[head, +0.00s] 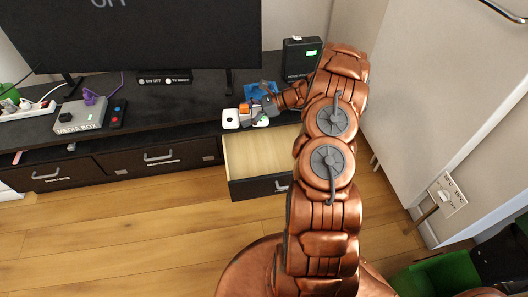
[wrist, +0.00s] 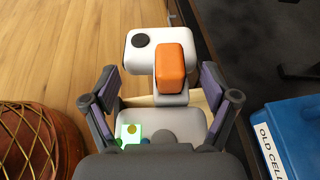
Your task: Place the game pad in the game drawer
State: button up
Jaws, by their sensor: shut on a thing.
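The game pad (head: 231,118) is white with an orange part, and it shows at the right end of the black TV cabinet, by the back left corner of the open drawer. In the wrist view the game pad (wrist: 190,128) has a dark round button, an orange block and a small lit panel with coloured dots. My gripper (head: 256,111) is shut on the game pad, its two fingers (wrist: 160,100) on either side of it. The game drawer (head: 262,158) is pulled out, with a pale wooden inside that looks empty where visible. My arm hides its right part.
The media box (head: 82,117) and a remote (head: 118,113) lie at left. A white cabinet (head: 425,90) stands at right. The floor in front is clear.

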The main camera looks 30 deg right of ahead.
jog(key=s+d+f+n+g+b, duration=0.1)
jog(key=s+d+f+b, duration=0.15)
jog(key=f+b, duration=0.4)
jog(key=s+d+f+b, duration=0.1)
jog(key=d+f+b, duration=0.25)
jog(key=f, duration=0.65)
jog(key=y+b, duration=0.1)
jog(key=b, duration=0.6)
send_over(264, 172)
jog(key=shift+f, duration=8.9)
jog(key=shift+f, duration=0.35)
jog(key=o, duration=1.2)
jog(key=shift+d, duration=0.1)
jog(key=v, duration=1.1)
jog(key=shift+d+r, duration=0.3)
jog(key=shift+r, duration=0.05)
